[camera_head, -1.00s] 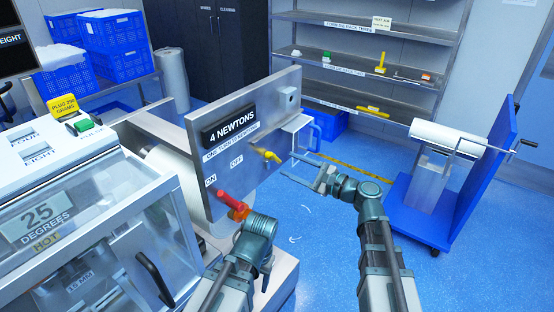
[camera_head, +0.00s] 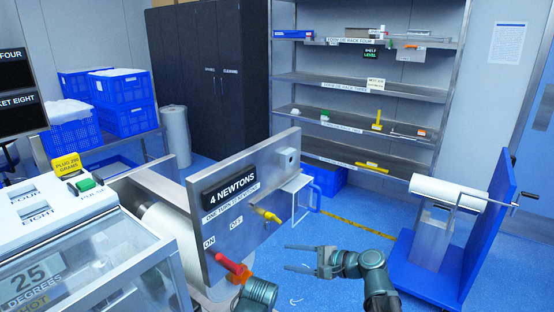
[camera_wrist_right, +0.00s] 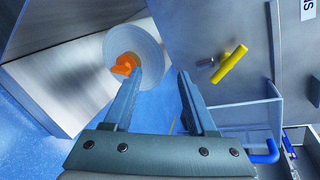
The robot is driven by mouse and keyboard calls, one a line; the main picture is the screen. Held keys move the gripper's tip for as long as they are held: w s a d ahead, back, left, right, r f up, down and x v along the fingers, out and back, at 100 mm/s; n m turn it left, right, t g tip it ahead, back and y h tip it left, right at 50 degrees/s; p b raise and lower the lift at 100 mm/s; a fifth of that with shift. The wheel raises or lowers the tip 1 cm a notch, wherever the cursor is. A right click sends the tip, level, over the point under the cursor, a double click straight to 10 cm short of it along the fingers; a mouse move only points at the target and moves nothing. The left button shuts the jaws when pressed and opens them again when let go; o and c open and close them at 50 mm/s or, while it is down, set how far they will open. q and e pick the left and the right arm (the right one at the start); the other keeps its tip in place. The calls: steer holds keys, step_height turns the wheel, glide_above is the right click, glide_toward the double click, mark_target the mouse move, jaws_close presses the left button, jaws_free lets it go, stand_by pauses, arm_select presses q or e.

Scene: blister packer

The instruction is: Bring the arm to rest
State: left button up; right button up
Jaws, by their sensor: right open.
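My right gripper (camera_head: 288,257) is open and empty in the head view, in the air to the right of the steel panel (camera_head: 215,262) and below its yellow handle (camera_head: 265,213). In the right wrist view its two fingers (camera_wrist_right: 159,74) are apart with nothing between them. The yellow handle (camera_wrist_right: 231,64) lies beyond the right finger, and an orange knob (camera_wrist_right: 122,66) on a pale round disc shows behind the left finger. My left arm's wrist (camera_head: 257,292) is at the bottom edge of the head view, close to a red handle (camera_head: 232,264); its jaws cannot be made out.
A blue wheeled stand (camera_head: 425,268) with a white roll (camera_head: 447,191) stands at right. A shelf rack (camera_head: 365,88) and dark cabinets (camera_head: 208,85) are behind. The clear-covered machine (camera_head: 80,265) fills the lower left. Blue floor is open between panel and stand.

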steer(key=s+d+f+n+g+h, duration=0.1)
steer(key=s+f+n+g+h, duration=0.15)
steer(key=f, duration=0.25)
steer(key=s+d+f+n+g+h, duration=0.2)
steer(key=s+f+n+h, duration=0.15)
steer(key=f, duration=0.25)
steer(key=s+d+f+n+g+h, duration=0.2)
steer(key=s+d+f+n+h, duration=0.2)
steer(key=s+d+n+h, duration=0.4)
steer(key=s+a+r+n+p, duration=0.2)
steer(key=s+a+r+p, duration=0.2)
steer(key=a, duration=0.5)
steer(key=shift+a+r+g+y+p, duration=0.3)
steer(key=shift+a+r+g+p, duration=0.05)
steer(key=shift+r+g+p, duration=0.15)
